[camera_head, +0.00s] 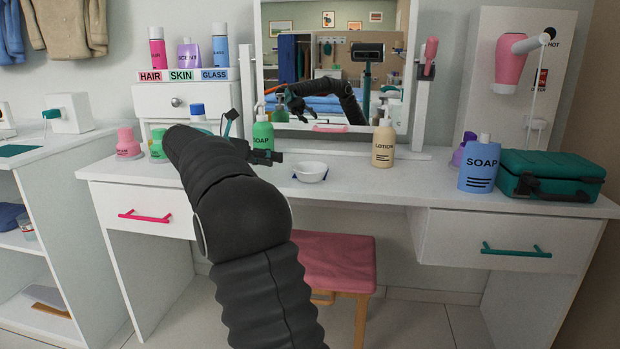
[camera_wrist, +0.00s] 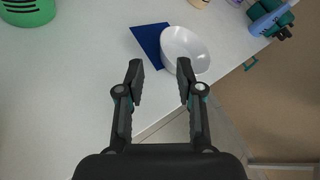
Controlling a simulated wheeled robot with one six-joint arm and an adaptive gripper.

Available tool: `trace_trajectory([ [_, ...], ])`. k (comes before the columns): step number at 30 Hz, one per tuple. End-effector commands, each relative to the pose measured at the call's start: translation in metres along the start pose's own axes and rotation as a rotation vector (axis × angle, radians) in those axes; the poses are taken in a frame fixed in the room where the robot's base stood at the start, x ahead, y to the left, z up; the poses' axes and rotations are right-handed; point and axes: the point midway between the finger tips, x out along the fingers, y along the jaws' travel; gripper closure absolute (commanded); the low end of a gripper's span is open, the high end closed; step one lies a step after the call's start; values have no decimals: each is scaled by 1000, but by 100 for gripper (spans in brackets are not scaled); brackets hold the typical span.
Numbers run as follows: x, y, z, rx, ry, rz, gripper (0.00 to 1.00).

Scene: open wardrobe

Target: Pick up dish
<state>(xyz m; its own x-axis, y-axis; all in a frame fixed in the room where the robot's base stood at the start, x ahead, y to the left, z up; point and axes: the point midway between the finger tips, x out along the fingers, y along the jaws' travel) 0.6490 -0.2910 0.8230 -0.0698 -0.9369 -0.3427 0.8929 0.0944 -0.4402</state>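A small white dish (camera_head: 310,172) stands on the white dressing table (camera_head: 380,179), near its front edge. In the wrist view the dish (camera_wrist: 186,50) sits partly over a dark blue mat (camera_wrist: 147,42), just beyond my fingertips. My gripper (camera_wrist: 158,80) is open with nothing between its fingers. The right fingertip overlaps the near-left rim of the dish in that view; I cannot tell whether they touch.
A green bottle (camera_head: 263,130) stands close behind my gripper. A lotion bottle (camera_head: 383,145) is behind and right of the dish, below the mirror (camera_head: 283,60). A blue soap bottle (camera_head: 479,165) and green case (camera_head: 550,176) are farther right. A pink stool (camera_head: 335,262) stands below.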

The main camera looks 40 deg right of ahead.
Motion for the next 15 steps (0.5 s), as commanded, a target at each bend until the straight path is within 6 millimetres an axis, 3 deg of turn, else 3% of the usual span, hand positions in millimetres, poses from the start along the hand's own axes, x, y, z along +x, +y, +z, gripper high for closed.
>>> trace_trajectory([
  [4,23,0,-1,0,1,0,64],
  [15,45,-1,-3,1,1,1,64],
])
